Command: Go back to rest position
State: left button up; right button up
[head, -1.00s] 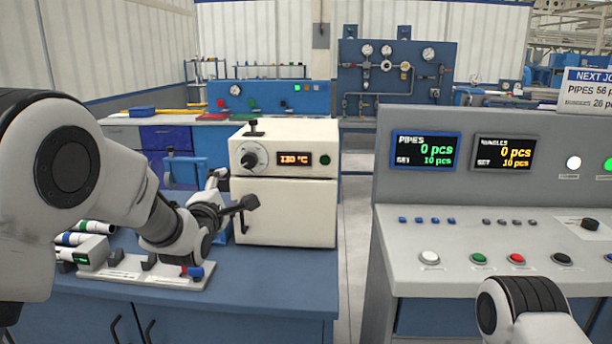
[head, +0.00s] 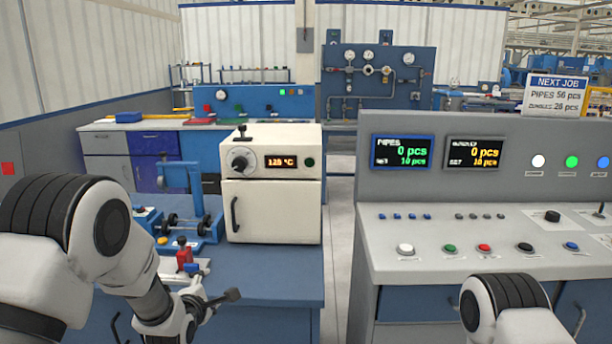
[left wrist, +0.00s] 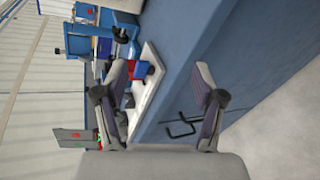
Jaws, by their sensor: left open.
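My left gripper (head: 222,299) is low at the front edge of the blue workbench (head: 262,286), away from the oven (head: 272,213). In the left wrist view its two fingers (left wrist: 162,82) are spread, with nothing between them. My left arm (head: 110,235) is bent and hides the left part of the bench. My right arm (head: 508,306) shows at the lower right; its gripper is out of view. The white oven has its door shut, and its display reads about 128 °C.
A white base with red and blue pieces (head: 187,262) is beside my left arm. A blue fixture (head: 196,205) stands left of the oven. The grey control console (head: 450,237) is on the right, with a floor gap (head: 339,250) between it and the bench.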

pick_arm(q)
jog(key=s+a+f+m+g+p, duration=0.3)
jog(key=s+f+g, duration=0.4)
jog(key=s+f, duration=1.35)
jog(key=s+f+m+g, duration=0.3)
jog(key=s+m+g, duration=0.3)
jog(key=s+m, duration=1.2)
jog(key=shift+s+d+g, duration=0.3)
jog(key=shift+s+g, duration=0.1)
jog(key=shift+s, duration=2.55)
